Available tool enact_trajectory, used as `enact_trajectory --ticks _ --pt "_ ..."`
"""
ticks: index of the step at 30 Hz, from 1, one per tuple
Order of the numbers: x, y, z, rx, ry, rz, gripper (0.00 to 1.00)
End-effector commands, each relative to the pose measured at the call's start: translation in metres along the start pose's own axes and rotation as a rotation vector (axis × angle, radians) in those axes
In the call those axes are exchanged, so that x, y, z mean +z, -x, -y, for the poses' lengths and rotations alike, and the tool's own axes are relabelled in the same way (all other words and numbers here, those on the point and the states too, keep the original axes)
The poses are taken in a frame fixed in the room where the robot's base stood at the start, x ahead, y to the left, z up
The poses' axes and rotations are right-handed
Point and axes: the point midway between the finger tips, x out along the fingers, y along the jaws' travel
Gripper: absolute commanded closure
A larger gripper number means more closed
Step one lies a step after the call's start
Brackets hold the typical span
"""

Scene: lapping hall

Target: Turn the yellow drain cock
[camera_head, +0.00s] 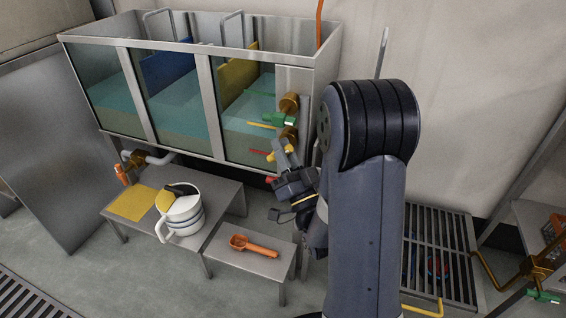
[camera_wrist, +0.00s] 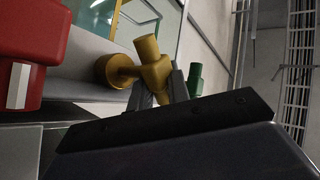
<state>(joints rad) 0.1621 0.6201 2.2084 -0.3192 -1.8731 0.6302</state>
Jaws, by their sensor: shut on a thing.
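The yellow drain cock (camera_wrist: 152,64) shows in the wrist view as a dull yellow fitting with a round flange and a short crosspiece. My gripper (camera_wrist: 160,90) is shut on it, one grey finger on either side. In the head view the cock (camera_head: 289,148) is a small yellow piece low at the right end of the glass-fronted tank. My gripper (camera_head: 281,155) reaches up to it there, and the fingers partly hide it. How far the cock is turned I cannot tell.
The tank (camera_head: 176,150) has two brass fittings and a green handle (camera_head: 277,119) just above my gripper. A steel bench (camera_head: 228,192) holds a white jug (camera_head: 183,219); a lower stand (camera_head: 268,266) holds an orange scoop (camera_head: 254,247). A red block (camera_wrist: 30,50) is close in the wrist view.

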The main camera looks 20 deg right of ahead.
Motion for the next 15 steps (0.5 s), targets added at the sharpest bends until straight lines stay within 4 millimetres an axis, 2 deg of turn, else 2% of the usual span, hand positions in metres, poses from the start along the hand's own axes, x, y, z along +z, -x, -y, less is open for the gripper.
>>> enact_trajectory --ticks 15 --pt "0.0007 0.0015 -0.0009 -0.001 -0.046 -0.065 1.0"
